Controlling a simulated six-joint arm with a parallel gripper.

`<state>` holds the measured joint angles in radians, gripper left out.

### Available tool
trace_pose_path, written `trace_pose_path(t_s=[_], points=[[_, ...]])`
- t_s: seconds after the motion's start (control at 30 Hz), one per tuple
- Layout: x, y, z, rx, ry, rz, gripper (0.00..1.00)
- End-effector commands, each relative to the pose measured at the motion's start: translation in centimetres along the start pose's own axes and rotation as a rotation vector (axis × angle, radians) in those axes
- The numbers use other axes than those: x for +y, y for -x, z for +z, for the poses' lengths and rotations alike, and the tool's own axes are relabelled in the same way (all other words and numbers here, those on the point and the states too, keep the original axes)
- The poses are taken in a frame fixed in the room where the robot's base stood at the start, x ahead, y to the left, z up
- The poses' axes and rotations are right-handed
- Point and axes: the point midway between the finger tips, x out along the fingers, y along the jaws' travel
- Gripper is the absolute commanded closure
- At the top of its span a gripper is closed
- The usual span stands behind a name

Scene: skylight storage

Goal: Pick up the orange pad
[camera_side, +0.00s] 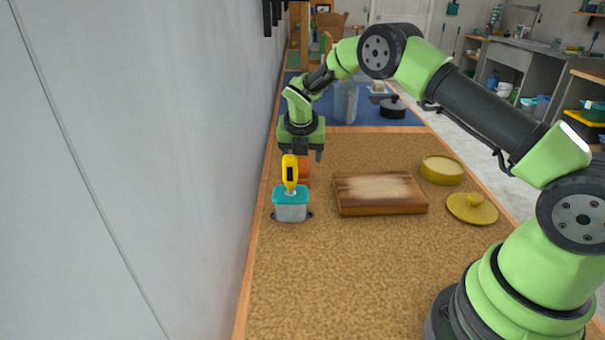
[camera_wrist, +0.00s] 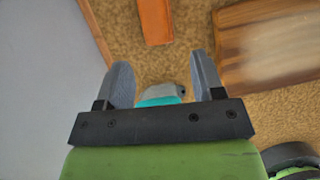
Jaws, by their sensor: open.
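The orange pad (camera_wrist: 155,22) lies flat on the cork-like worktop in the wrist view, just beyond my gripper's fingertips and cut off by the top edge. In the side view, part of the orange pad (camera_side: 304,169) shows behind a yellow object, which hides the rest. My gripper (camera_wrist: 160,70) is open, with nothing between its two grey fingers. In the side view my gripper (camera_side: 300,154) points down above the yellow object and the orange pad; its fingertips are hard to make out there.
A teal-lidded clear box (camera_side: 290,207) stands in front of the pad, with the yellow object (camera_side: 290,172) upright above its lid. A wooden board (camera_side: 380,192) lies to the right, then a yellow dish (camera_side: 442,170) and lid (camera_side: 472,208). A wall (camera_side: 150,170) runs along the left. The front worktop is clear.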

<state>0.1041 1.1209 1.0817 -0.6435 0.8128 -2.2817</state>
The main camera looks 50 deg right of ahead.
Motion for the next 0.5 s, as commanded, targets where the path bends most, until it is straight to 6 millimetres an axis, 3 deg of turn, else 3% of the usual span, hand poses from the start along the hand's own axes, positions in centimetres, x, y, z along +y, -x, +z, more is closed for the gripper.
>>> trace_pose_path(t_s=[0.5], points=[[0.3, -5.2, 0.2, 0.001, -0.004, 0.0, 0.38]])
